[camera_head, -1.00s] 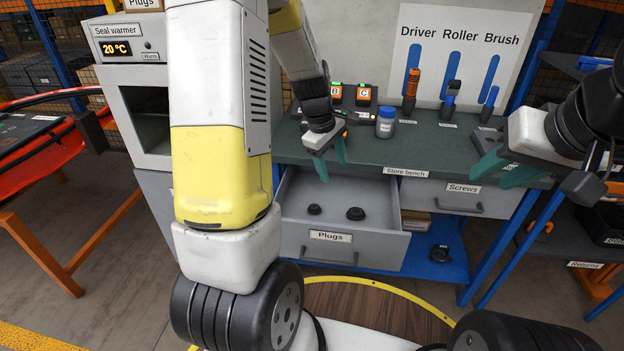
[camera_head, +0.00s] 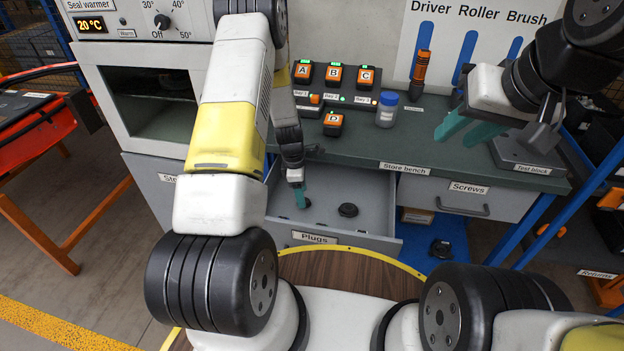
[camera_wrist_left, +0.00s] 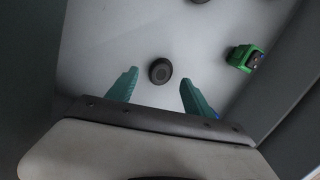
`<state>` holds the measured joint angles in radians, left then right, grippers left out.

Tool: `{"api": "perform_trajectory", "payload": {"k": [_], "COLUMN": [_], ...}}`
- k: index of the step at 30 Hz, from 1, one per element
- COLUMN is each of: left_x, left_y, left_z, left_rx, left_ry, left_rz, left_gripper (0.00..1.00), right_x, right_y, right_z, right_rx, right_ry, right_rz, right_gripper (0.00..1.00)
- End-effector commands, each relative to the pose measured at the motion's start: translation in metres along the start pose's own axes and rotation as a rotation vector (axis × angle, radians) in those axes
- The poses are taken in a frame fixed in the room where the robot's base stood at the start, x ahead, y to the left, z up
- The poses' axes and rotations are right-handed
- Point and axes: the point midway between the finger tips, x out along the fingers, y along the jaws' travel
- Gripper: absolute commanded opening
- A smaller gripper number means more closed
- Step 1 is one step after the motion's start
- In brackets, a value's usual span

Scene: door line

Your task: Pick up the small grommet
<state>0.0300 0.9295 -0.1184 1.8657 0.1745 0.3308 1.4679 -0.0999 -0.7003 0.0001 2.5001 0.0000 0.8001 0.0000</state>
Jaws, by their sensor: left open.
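The Plugs drawer (camera_head: 373,222) of the store bench is open. Two dark round plugs lie in it: a smaller one, the likely small grommet (camera_head: 306,203), on the left and a larger one (camera_head: 348,210) on the right. My left gripper (camera_head: 300,196) is lowered into the drawer at the smaller grommet and partly covers it. In the left wrist view the grommet (camera_wrist_left: 160,71) lies between the tips of the open, empty teal fingers (camera_wrist_left: 158,76); contact cannot be told. My right gripper (camera_head: 462,132) is open and empty above the bench's right part.
A green block with a dark face (camera_wrist_left: 244,58) lies in the drawer in the wrist view. The bench top (camera_head: 400,150) bears several orange-and-black lettered units, a blue-capped jar (camera_head: 387,109) and a test block (camera_head: 528,156). The Screws drawer (camera_head: 450,195) is shut.

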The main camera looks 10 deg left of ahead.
Motion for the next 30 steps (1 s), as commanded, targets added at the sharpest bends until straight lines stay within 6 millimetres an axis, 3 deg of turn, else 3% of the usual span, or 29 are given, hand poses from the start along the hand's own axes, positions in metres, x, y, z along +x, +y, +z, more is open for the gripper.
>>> {"api": "perform_trajectory", "payload": {"k": [6,14,24,30], "left_x": [0.028,0.031,0.031,0.030], "left_y": [-0.001,0.000,0.000,0.000], "left_z": [0.001,0.001,0.001,0.001], "left_rx": [0.000,0.001,0.001,0.001], "left_ry": [0.000,0.000,0.000,0.000], "left_rz": [-0.002,0.001,0.000,0.000], "left_gripper": [0.60,0.60,0.00,0.00], "right_x": [0.000,0.000,0.000,0.000], "right_y": [0.000,0.000,0.000,0.000], "right_z": [0.000,0.000,0.000,0.000], "right_rx": [0.000,0.000,0.000,0.000], "right_ry": [0.000,0.000,0.000,0.000], "right_rz": [0.000,0.000,0.000,0.000], "right_gripper": [0.34,0.34,0.34,0.34]}}
